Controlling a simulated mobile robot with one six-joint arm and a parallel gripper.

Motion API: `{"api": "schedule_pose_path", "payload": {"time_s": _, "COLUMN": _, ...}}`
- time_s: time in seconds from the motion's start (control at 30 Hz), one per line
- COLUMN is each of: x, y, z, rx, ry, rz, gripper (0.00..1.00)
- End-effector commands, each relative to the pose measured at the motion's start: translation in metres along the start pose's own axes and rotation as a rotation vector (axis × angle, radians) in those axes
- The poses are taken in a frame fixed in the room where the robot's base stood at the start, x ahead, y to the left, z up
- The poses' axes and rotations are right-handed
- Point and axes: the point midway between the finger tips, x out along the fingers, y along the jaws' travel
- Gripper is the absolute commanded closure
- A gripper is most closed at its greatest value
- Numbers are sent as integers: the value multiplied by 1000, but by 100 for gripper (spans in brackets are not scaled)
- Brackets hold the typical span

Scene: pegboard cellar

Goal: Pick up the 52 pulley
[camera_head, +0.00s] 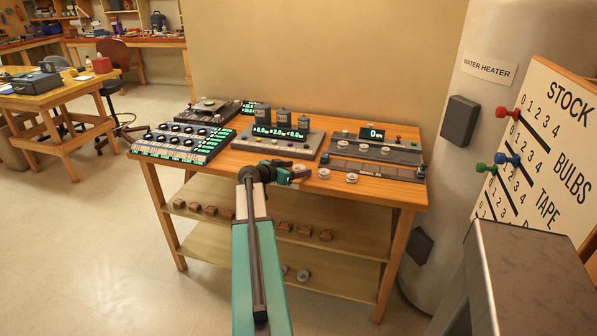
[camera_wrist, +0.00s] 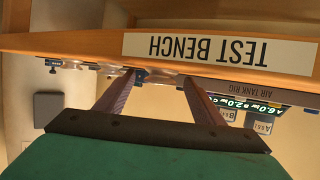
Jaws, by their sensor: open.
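Several small silver discs that look like pulleys are in the head view. One pulley (camera_head: 324,173) and another pulley (camera_head: 351,178) lie on the front of the wooden bench, right of my gripper. Others sit on the grey rig behind them, and a pair of discs (camera_head: 303,275) lies on the lower shelf. No number is readable on any, so I cannot tell which is the 52 pulley. My gripper (camera_head: 298,174) is open over the bench's front edge.
The bench (camera_head: 405,190) holds a grey rig with a display (camera_head: 373,134), an air tank rig (camera_head: 277,141) and a dark control panel (camera_head: 180,145). Brown blocks line the shelf below. A water heater (camera_head: 490,100) and a stock board (camera_head: 545,130) stand right.

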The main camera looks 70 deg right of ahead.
Motion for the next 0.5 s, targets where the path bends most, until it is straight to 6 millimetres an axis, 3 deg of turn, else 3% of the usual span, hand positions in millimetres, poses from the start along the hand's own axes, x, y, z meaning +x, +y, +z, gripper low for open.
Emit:
{"api": "schedule_pose_path", "payload": {"time_s": 0.23, "x": 0, "y": 0, "z": 0, "rx": 0, "ry": 0, "rz": 0, "gripper": 38}}
{"api": "schedule_pose_path", "payload": {"time_s": 0.5, "x": 0, "y": 0, "z": 0, "rx": 0, "ry": 0, "rz": 0, "gripper": 83}}
